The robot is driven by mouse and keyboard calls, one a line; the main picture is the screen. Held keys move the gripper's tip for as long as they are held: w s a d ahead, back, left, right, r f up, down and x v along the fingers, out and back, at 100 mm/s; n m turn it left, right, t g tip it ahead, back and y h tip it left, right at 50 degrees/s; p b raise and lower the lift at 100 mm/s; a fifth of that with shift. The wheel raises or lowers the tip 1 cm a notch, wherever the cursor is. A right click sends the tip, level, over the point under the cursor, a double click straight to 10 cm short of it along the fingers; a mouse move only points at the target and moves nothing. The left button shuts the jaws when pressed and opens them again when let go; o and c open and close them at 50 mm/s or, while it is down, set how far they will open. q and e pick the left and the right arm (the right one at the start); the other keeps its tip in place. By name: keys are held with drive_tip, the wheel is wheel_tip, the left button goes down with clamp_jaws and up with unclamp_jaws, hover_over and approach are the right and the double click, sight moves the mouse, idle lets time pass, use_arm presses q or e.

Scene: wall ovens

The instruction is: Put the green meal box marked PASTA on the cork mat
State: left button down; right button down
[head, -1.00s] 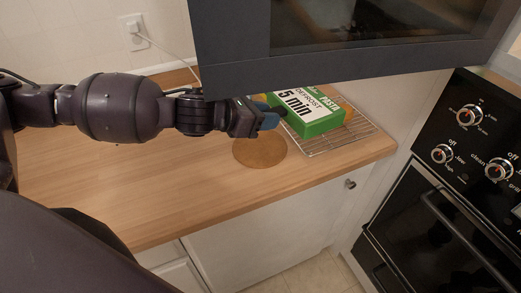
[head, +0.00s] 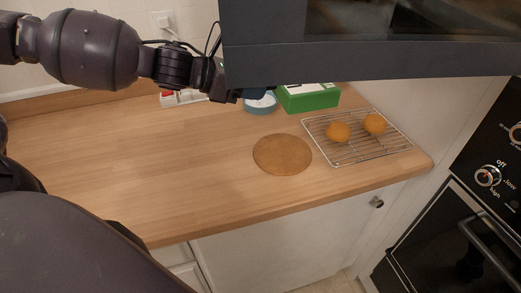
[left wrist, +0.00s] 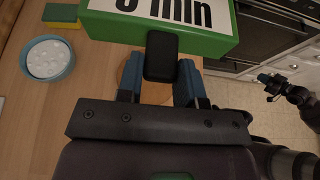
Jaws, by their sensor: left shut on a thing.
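The green meal box (head: 308,99) hangs in my left gripper (head: 252,95), partly hidden behind the dark overhead unit in the head view. In the left wrist view the box (left wrist: 165,40) shows a white label ending in "min"; the word PASTA is out of sight now. The blue fingers (left wrist: 160,72) are around a black block at the box's near side. The round cork mat (head: 282,154) lies bare on the counter, nearer to me than the box. My right gripper (left wrist: 268,82) shows small in the left wrist view; its jaws are unclear.
A wire rack (head: 358,150) with two orange round items (head: 338,131) stands right of the mat. A blue dish (head: 260,104) with white pieces stands behind it. The dark overhead unit (head: 370,60) overhangs the back. The counter's left is clear. Ovens (head: 490,200) stand at right.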

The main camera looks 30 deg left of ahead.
use_arm(q)
drive_tip(key=shift+f, duration=0.9)
hover_over(254, 159)
wheel_tip(254, 159, down, 12)
drive_tip(key=shift+r+b, duration=0.1)
drive_tip(key=shift+b, duration=0.3)
drive_tip(key=shift+f, duration=2.15)
drive_tip(key=c, duration=0.8)
unclamp_jaws()
drive_tip(key=shift+f, duration=0.15)
